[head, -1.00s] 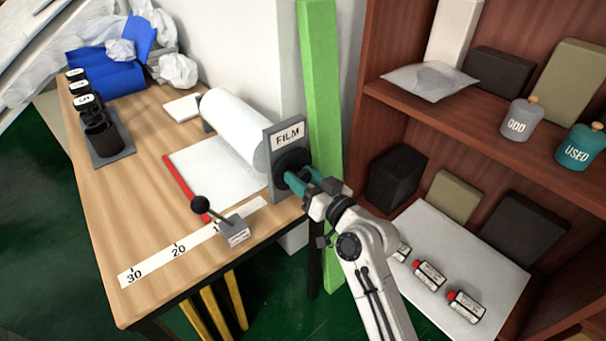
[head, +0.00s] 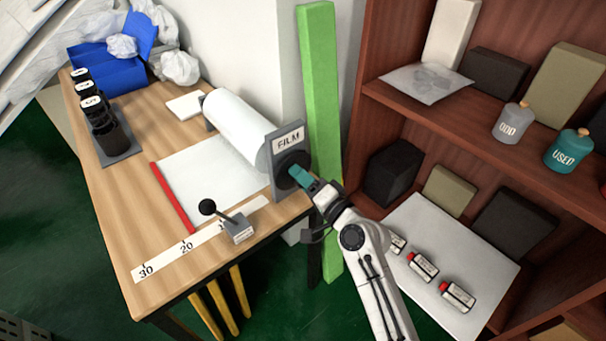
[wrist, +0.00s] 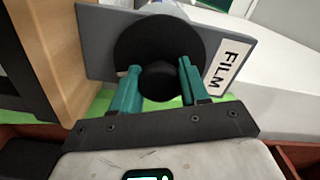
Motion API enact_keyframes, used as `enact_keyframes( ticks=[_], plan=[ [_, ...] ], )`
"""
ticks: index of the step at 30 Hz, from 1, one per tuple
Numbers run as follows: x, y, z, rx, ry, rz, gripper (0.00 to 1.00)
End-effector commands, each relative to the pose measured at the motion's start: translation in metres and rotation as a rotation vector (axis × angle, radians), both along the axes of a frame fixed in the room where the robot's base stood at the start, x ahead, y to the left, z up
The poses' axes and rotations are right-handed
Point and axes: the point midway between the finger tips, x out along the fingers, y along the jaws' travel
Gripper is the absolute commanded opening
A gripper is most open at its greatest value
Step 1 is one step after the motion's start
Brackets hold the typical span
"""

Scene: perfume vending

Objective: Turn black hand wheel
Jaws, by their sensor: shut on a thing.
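The black hand wheel (head: 284,160) is a round disc with a central knob (wrist: 158,85), on the grey plate (head: 272,183) labelled FILM at the end of a white film roll (head: 233,128). My gripper (head: 297,173) reaches it from the right. In the wrist view, the teal fingers of my gripper (wrist: 158,68) stand on both sides of the knob and are shut on it. In the head view, one finger largely hides the other. A white film sheet (head: 208,178) lies out from the roll, its red edge bar (head: 172,198) near the 20 mark.
A white scale strip (head: 165,262) and a black-knobbed lever (head: 222,219) sit at the table's front. A green post (head: 322,120) stands close behind my gripper. A brown shelf (head: 470,115) with bottles and boxes is on the right.

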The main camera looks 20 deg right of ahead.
Motion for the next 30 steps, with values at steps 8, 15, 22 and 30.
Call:
enact_keyframes(
  ticks=[8, 15, 22, 30],
  plan=[
    [-0.0007, -0.0007, 0.0003, 0.248, 0.087, -0.001, 0.14],
    [-0.0009, -0.0005, 0.0002, 0.464, 0.157, -0.001, 0.14],
    [-0.0009, -0.0001, 0.0004, 0.674, 0.224, -0.002, 0.14],
    [-0.001, -0.0004, 0.0001, 0.917, 0.304, -0.003, 0.14]
  ],
)
